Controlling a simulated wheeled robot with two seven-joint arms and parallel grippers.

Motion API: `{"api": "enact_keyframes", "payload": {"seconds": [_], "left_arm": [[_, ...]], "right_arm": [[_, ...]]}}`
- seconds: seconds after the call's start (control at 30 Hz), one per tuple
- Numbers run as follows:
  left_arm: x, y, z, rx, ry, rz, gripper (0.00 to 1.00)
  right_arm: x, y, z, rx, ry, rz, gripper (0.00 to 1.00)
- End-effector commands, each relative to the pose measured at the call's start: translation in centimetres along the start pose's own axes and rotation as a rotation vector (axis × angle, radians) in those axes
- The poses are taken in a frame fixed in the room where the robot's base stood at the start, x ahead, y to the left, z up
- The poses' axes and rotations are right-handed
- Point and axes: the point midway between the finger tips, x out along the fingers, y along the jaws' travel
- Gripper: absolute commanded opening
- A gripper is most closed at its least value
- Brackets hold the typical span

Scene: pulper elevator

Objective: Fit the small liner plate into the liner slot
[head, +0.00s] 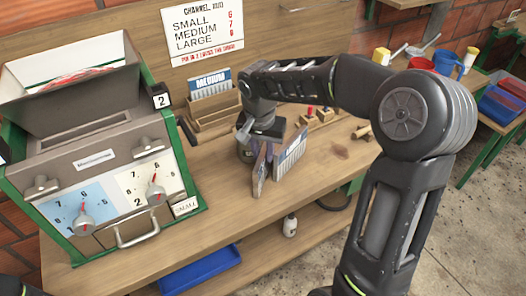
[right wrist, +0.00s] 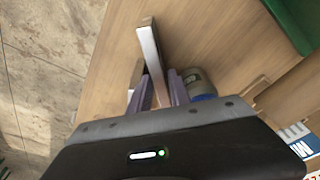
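The grey and green pulper machine (head: 105,165) stands at the left with two dials, a front handle and a tag reading SMALL (head: 186,207). I cannot make out the liner slot clearly. My left gripper is out of view.
A holder labelled MEDIUM (head: 211,84) stands at the back of the workbench (head: 225,215). A size sign (head: 203,30) hangs above. A blue tray (head: 200,270) and a white bottle (head: 290,225) are below. Bench top between machine and gripper is mostly clear.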

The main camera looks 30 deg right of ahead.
Motion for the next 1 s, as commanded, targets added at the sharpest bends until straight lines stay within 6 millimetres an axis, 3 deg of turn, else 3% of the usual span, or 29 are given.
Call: {"api": "enact_keyframes", "payload": {"seconds": [0.17, 0.6, 0.77, 1.0], "left_arm": [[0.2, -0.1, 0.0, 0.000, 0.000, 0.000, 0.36], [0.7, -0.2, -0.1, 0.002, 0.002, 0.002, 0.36], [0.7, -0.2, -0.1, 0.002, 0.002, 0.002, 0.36], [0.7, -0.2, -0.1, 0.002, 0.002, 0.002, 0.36]], "right_arm": [[-2.2, -0.1, -0.1, 0.000, 0.004, -0.002, 0.23], [-10.7, -0.1, -0.1, 0.000, 0.003, -0.002, 0.23], [-11.9, 0.0, 0.0, -0.001, 0.000, -0.001, 0.23], [-12.1, 0.0, 0.0, -0.001, -0.001, 0.000, 0.23]]}}
